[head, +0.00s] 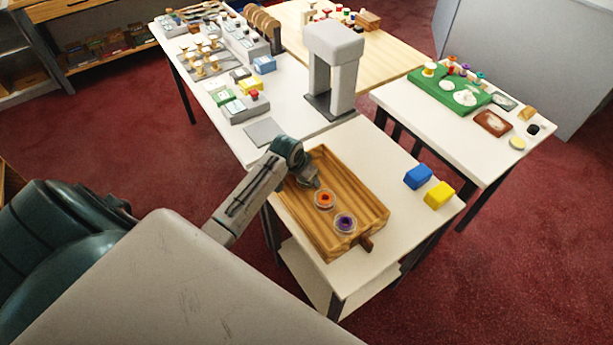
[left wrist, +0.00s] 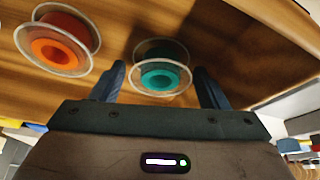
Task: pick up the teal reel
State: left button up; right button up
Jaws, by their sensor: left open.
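The teal reel (left wrist: 161,68) lies in the wooden tray, with clear round flanges and a teal core. In the left wrist view it sits between the two fingertips of my left gripper (left wrist: 163,82), which is open around it without visible contact. In the head view my left gripper (head: 306,182) is over the upper left part of the wooden tray (head: 367,190) and hides the teal reel. My right gripper is not in view.
An orange reel (head: 324,199) lies close beside, also in the left wrist view (left wrist: 58,45). A purple reel (head: 345,222) lies nearer the tray's front. Blue (head: 418,176) and yellow (head: 439,194) blocks stand right of the tray. A grey arch-shaped stand (head: 333,65) rises behind.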

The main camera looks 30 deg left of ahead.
pick_arm(q)
jog(key=c, duration=0.7)
jog(key=shift+c, duration=0.2)
